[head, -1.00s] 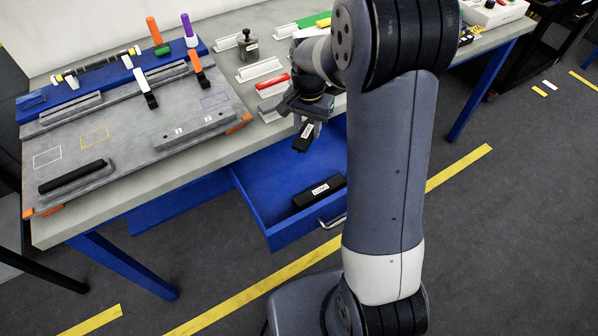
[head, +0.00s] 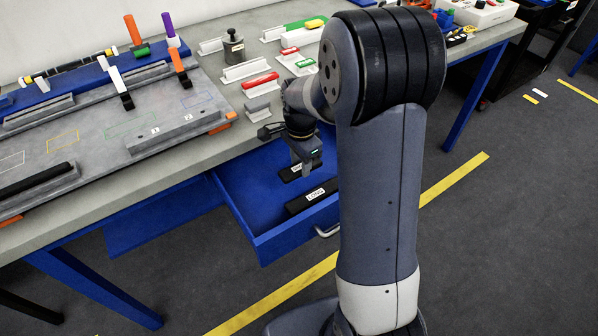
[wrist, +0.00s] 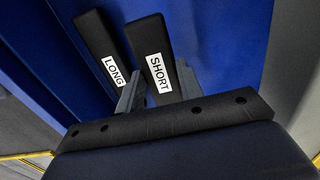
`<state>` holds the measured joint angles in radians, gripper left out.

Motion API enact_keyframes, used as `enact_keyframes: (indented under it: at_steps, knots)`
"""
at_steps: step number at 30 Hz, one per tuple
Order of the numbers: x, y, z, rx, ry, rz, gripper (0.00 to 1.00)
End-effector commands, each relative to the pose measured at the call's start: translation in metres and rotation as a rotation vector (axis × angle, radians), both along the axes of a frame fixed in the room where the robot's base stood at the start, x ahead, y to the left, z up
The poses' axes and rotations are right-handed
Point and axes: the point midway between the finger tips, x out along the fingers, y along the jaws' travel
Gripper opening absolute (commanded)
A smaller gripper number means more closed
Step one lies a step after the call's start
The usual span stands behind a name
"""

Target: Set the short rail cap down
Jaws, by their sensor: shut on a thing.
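The short rail cap is a black bar with a white SHORT label. In the wrist view the short cap (wrist: 150,38) sits between the two fingers of my gripper (wrist: 158,88), which is shut on it. In the head view my gripper (head: 303,163) points down into the open blue drawer (head: 246,205), with the short cap (head: 290,174) low inside it. I cannot tell whether the cap touches the drawer floor. The long rail cap (head: 312,197), black with a white LONG label, lies in the drawer nearer its front; it also shows left of the short cap in the wrist view (wrist: 97,38).
The grey workbench (head: 190,165) is above the drawer. It carries a grey fixture board (head: 95,135), a red-topped rail piece (head: 260,82), a dark weight (head: 233,46) and coloured parts. Bare blue drawer floor shows left of the caps.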

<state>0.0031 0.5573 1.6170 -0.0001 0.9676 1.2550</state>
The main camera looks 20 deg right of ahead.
Motion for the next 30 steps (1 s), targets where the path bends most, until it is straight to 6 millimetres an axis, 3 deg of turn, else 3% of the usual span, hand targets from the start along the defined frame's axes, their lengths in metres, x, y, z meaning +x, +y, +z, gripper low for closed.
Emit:
enact_keyframes:
  at_steps: [9, 21, 22, 30]
  knots:
    - [-0.001, 0.0, -0.037, 0.0, 0.003, 0.001, 0.0]
    - [0.0, 0.0, -0.044, 0.0, 0.0, 0.001, 0.0]
    - [0.0, 0.0, -0.042, 0.0, 0.0, 0.001, 0.38]
    - [0.0, 0.0, -0.042, 0.0, 0.0, 0.001, 0.57]
